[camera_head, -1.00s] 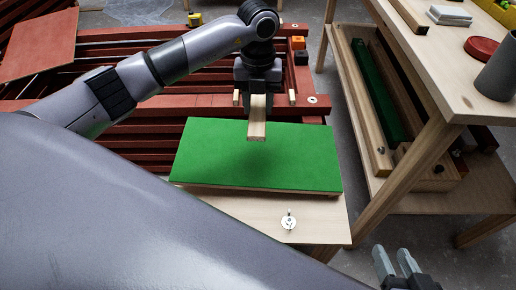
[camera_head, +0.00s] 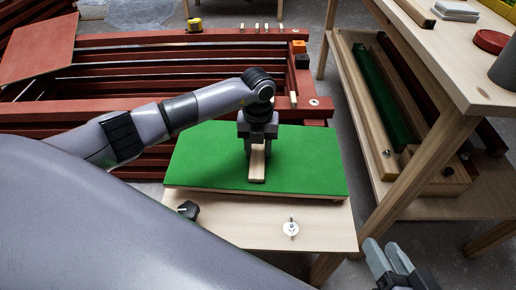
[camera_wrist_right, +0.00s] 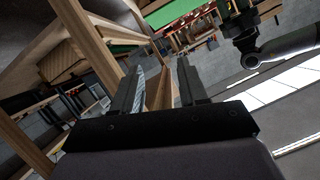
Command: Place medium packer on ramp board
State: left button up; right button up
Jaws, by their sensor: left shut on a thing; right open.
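The ramp board (camera_head: 200,160) is a green-topped panel lying on a pale wooden table in the head view. A short pale wooden block, which looks like the medium packer (camera_head: 257,168), is in my left gripper (camera_head: 258,146) over the middle of the board. My left gripper is shut on it and points down. The block's lower end appears at or very near the green surface; I cannot tell if it touches. My right gripper (camera_head: 388,258) is open and empty at the bottom right, away from the board. Its two fingers also show in the right wrist view (camera_wrist_right: 158,88).
A wing-nut fitting (camera_head: 291,229) and a dark knob (camera_head: 188,210) are at the front of the pale table (camera_head: 240,215). Red battens (camera_head: 130,103) are stacked behind. A wooden workbench (camera_head: 450,75) with a shelf of battens stands at right.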

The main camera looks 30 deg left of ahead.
pick_arm(q)
jog(key=shift+r, duration=0.1)
jog(key=o, duration=1)
jog(key=shift+o, duration=0.2)
